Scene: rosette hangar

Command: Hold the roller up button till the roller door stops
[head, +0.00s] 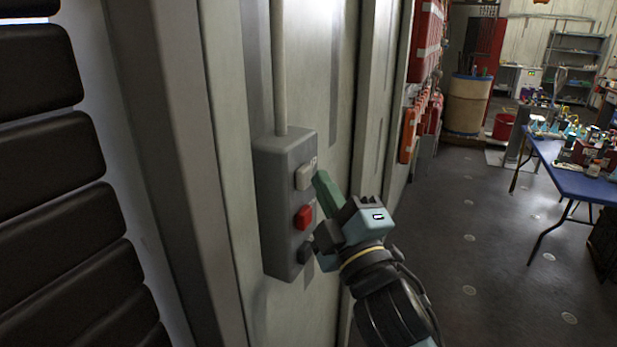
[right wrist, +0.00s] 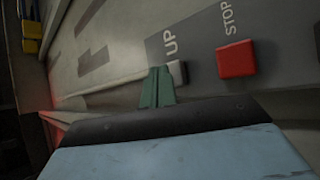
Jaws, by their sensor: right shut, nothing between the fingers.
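The grey control box (head: 262,205) is fixed to the pale wall, with a conduit running up from it. Its top button, the pale roller up button (head: 304,177), sits above a red stop button (head: 303,216) and a dark button (head: 304,251). In the right wrist view the up button (right wrist: 178,73) is by the word UP. My right gripper (head: 322,183) is shut and empty. Its green fingertips are right beside the up button; I cannot tell whether they touch it. Dark slats (head: 45,165), apparently the roller door, stand at the left. My left gripper is not in view.
A blue table (head: 575,180) with several small items stands at the right. A barrel (head: 467,104) and red cases (head: 425,45) are farther back along the wall. The grey floor (head: 460,240) between wall and table is clear.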

